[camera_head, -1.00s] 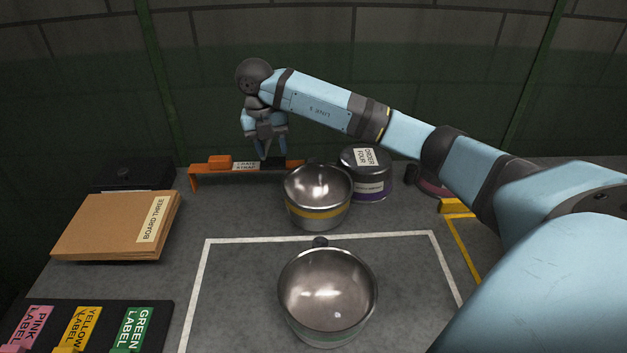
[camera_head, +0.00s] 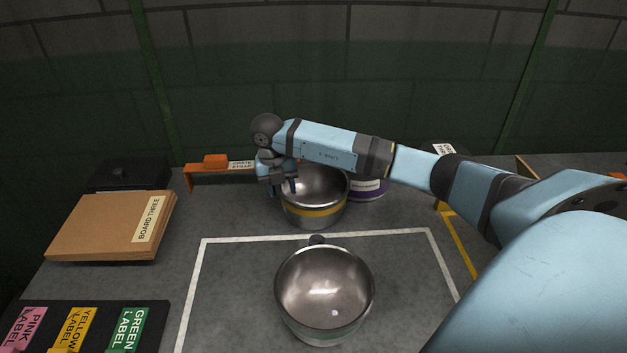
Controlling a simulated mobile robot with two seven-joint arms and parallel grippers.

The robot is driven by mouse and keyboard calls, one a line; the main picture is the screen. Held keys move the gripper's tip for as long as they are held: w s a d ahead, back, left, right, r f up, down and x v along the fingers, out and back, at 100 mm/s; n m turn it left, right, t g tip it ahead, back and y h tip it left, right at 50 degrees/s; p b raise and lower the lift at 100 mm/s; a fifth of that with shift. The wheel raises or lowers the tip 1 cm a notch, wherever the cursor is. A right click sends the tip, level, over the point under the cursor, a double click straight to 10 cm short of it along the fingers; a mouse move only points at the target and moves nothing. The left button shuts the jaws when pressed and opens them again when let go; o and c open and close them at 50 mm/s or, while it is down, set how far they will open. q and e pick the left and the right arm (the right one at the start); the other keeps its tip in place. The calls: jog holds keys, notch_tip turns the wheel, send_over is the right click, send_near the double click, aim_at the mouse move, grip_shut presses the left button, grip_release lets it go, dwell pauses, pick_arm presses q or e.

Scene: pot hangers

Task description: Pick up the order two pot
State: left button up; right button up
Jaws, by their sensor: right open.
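I cannot read an order two label on any pot. A steel pot with a yellow band (camera_head: 319,212) stands behind the white-outlined area. My right gripper (camera_head: 282,188) is open at that pot's left rim; I cannot tell whether it touches. A steel pot with a green band (camera_head: 325,300) stands inside the outline, open side up. A purple-banded pot (camera_head: 368,188) stands behind the yellow one, its top hidden by my arm. Another pot's lid with a partly hidden label (camera_head: 445,149) shows behind my arm at right. My left gripper is not in view.
An orange rack (camera_head: 215,164) with a white label stands at the back left. A cardboard box marked Board Three (camera_head: 100,228) and a black case (camera_head: 128,175) are at left. Pink, yellow and green label cards (camera_head: 75,327) lie front left. The outlined area left of the green-banded pot is clear.

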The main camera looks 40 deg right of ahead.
jog(key=shift+f, duration=0.45)
grip_shut()
jog(key=shift+r, duration=0.1)
